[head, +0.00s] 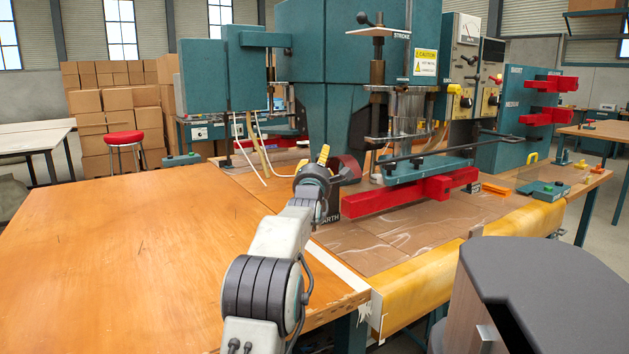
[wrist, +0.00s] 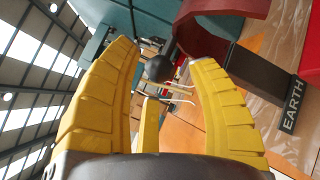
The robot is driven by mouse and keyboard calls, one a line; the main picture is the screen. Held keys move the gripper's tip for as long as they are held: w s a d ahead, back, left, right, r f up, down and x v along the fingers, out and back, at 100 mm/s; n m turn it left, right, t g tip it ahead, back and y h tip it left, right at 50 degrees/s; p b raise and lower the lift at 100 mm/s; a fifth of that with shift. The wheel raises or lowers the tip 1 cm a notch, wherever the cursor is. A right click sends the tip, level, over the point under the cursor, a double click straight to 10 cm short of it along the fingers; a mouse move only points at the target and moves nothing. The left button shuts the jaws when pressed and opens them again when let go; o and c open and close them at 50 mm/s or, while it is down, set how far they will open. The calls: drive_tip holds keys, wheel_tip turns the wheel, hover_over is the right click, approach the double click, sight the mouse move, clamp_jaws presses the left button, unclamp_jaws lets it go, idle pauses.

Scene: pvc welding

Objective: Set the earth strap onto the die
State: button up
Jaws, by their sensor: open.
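My gripper (head: 326,162) is at the end of my raised arm, beside the front left of the press. Its yellow fingers stand wide apart in the wrist view (wrist: 168,58), with nothing held between them. A dark red curved piece (head: 347,168) is just right of the fingers and also shows at the top of the wrist view (wrist: 222,12). A dark block labelled EARTH (head: 332,209) stands below it. I cannot tell for sure which part is the earth strap. A long red bar (head: 410,195), possibly the die, lies under the teal press plate (head: 428,168).
The wooden table (head: 110,225) on the left is clear. A yellow rounded edge (head: 470,255) runs along the press bed's front. Pale cables (head: 243,150) hang behind my gripper. A thin dark rod (head: 455,149) crosses before the press. Red clamps (head: 548,115) are at the right.

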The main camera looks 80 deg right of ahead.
drive_tip(key=a+f, duration=0.1)
drive_tip(key=a, duration=0.8)
drive_tip(key=shift+a+f, duration=0.15)
drive_tip(key=shift+f, duration=0.25)
drive_tip(key=shift+c, duration=0.2)
